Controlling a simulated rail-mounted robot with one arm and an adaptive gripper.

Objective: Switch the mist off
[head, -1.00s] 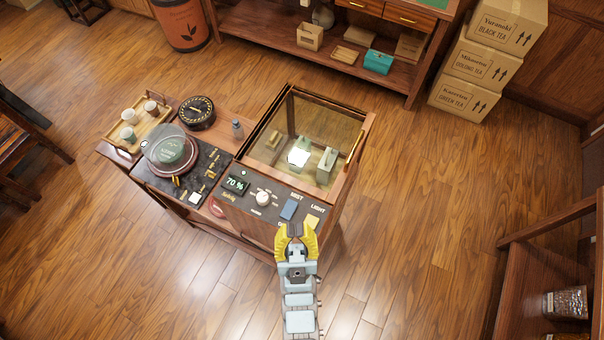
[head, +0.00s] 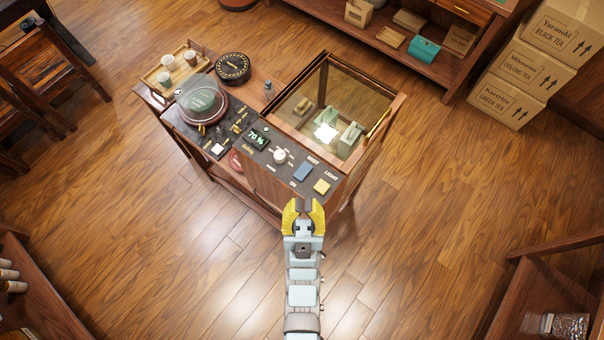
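The control panel (head: 267,172) is on the front of the wooden tea cabinet. It has a blue switch (head: 303,172) by the MIST label and a yellow switch (head: 322,187) by the LIGHT label. A white knob (head: 280,156) and a display (head: 257,139) reading 70 % are to their left. I cannot tell from the switch's tilt whether the mist is on. My gripper (head: 304,203), with yellow fingers, is in front of the cabinet's front edge, below the switches in the picture. Its fingers are apart with nothing seen between them.
The glass-topped case (head: 330,110) behind the panel holds pale blocks and has a brass handle. Open floor surrounds the cabinet.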

